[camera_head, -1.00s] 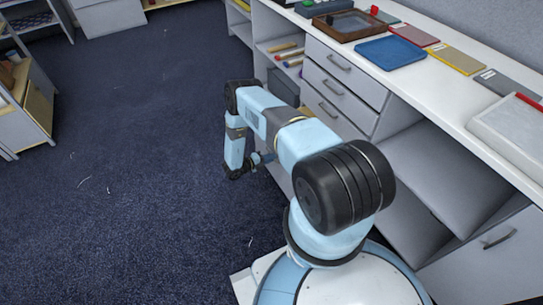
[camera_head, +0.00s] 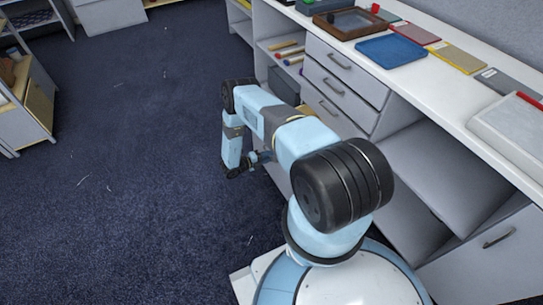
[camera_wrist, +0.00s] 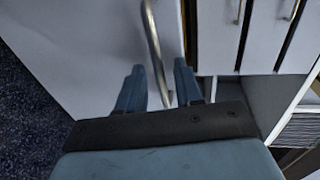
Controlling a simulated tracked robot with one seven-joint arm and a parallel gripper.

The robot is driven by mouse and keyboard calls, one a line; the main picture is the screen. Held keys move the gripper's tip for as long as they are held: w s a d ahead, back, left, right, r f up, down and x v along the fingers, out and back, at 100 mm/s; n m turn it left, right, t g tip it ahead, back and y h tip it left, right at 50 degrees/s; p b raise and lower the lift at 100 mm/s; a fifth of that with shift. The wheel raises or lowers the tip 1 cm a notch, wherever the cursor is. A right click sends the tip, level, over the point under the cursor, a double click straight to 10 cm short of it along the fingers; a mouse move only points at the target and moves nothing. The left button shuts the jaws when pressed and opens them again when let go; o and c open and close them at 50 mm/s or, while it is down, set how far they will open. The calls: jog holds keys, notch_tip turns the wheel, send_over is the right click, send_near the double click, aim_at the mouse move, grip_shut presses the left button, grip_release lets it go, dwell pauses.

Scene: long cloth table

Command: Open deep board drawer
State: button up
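The deep drawer's pale front (camera_wrist: 95,45) fills the left and middle of the wrist view. Its curved metal bar handle (camera_wrist: 153,35) runs lengthwise between my gripper's (camera_wrist: 159,66) two blue fingers. The fingers are apart, one on each side of the bar, with a visible gap to it; contact cannot be seen. A dark gap with a thin brownish strip shows along the front's right edge. In the head view my gripper (camera_head: 258,158) is low in front of the cabinet, and my arm hides most of the deep drawer.
Several shallower drawers (camera_head: 342,75) with bar handles sit above, and look shut. An open shelf (camera_head: 283,50) lies beyond them. The white tabletop (camera_head: 440,88) holds a blue tray (camera_head: 390,50) and flat boards. Dark carpet (camera_head: 130,180) on the left is free.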

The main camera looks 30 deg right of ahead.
jog(key=w+v, duration=0.1)
jog(key=v, duration=1.2)
jog(key=shift+s+a, duration=0.4)
jog(key=shift+s, duration=0.1)
